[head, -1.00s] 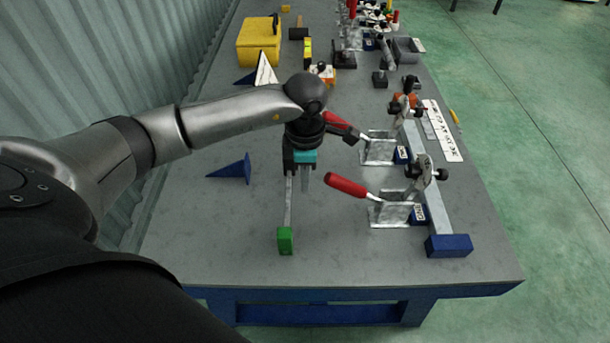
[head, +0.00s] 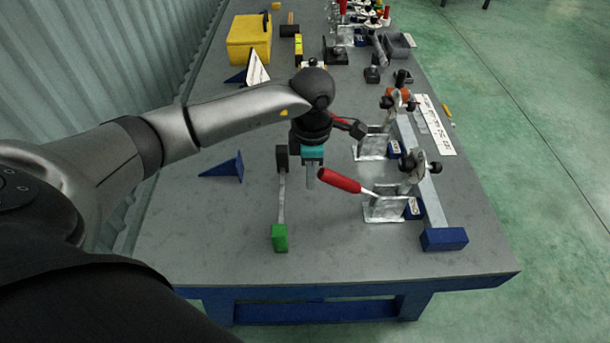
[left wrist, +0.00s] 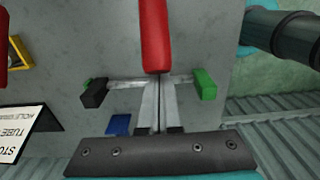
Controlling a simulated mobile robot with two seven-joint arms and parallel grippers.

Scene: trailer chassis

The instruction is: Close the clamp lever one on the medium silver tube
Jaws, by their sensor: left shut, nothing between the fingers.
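My left gripper (head: 310,184) is shut and empty, pointing down just left of the near clamp's red lever handle (head: 340,180). That handle sticks out left from a silver clamp (head: 384,208) beside the medium silver tube (head: 431,201), which has a blue end block (head: 444,239). In the left wrist view, the shut fingers (left wrist: 161,85) point at the end of a red handle (left wrist: 154,35); contact cannot be told. My right gripper is not in view.
A thin bar with a green end (head: 280,238) and a black end (head: 282,158) lies left of the gripper. A blue wedge (head: 224,168) and a yellow case (head: 249,39) are farther left. The table's front is mostly clear.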

